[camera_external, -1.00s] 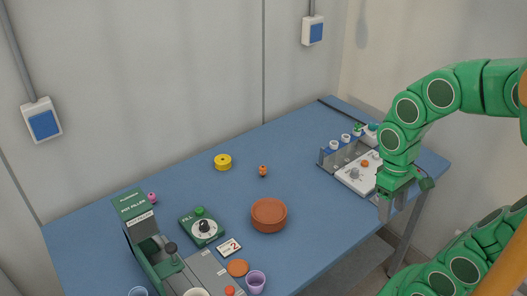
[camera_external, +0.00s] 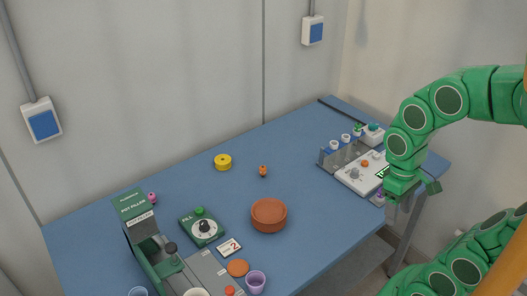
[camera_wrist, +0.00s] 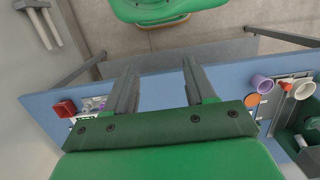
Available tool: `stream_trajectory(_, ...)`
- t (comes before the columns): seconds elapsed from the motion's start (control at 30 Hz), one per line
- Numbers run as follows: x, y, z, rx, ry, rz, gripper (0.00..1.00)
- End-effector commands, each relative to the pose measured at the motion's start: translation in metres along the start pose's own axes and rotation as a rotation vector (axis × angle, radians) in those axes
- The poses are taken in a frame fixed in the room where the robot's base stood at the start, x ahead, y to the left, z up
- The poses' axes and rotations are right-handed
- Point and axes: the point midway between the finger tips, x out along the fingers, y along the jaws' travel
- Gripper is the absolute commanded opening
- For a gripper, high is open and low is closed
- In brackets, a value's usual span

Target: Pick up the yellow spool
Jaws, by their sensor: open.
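The yellow spool (camera_external: 223,162) sits on the blue table near its back edge, left of the middle, in the external view. My gripper (camera_external: 392,212) is at the right end of the table, by its front edge and far from the spool. In the wrist view my gripper (camera_wrist: 158,78) points its two grey fingers apart, with nothing between them. The spool does not show in the wrist view.
A small orange piece (camera_external: 263,171) lies right of the spool. A white device (camera_external: 357,176) and a vial rack (camera_external: 338,154) stand near my gripper.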

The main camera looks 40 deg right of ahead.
Motion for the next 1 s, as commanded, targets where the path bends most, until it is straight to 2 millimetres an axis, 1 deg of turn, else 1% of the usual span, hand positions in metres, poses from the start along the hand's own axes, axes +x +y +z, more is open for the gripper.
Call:
stream_trajectory(0.43,-0.0013,0.0013,0.0001,0.004,0.006,0.003,0.55)
stream_trajectory(0.47,-0.0014,0.0013,0.0000,0.004,0.006,0.003,0.57)
stream_trajectory(0.7,-0.0014,0.0014,0.0000,0.004,0.006,0.004,0.93)
stream_trajectory(0.73,-0.0013,0.0014,0.0001,0.004,0.006,0.004,0.97)
stream_trajectory(1.0,-0.0016,0.0012,-0.0003,0.006,0.007,0.003,0.97)
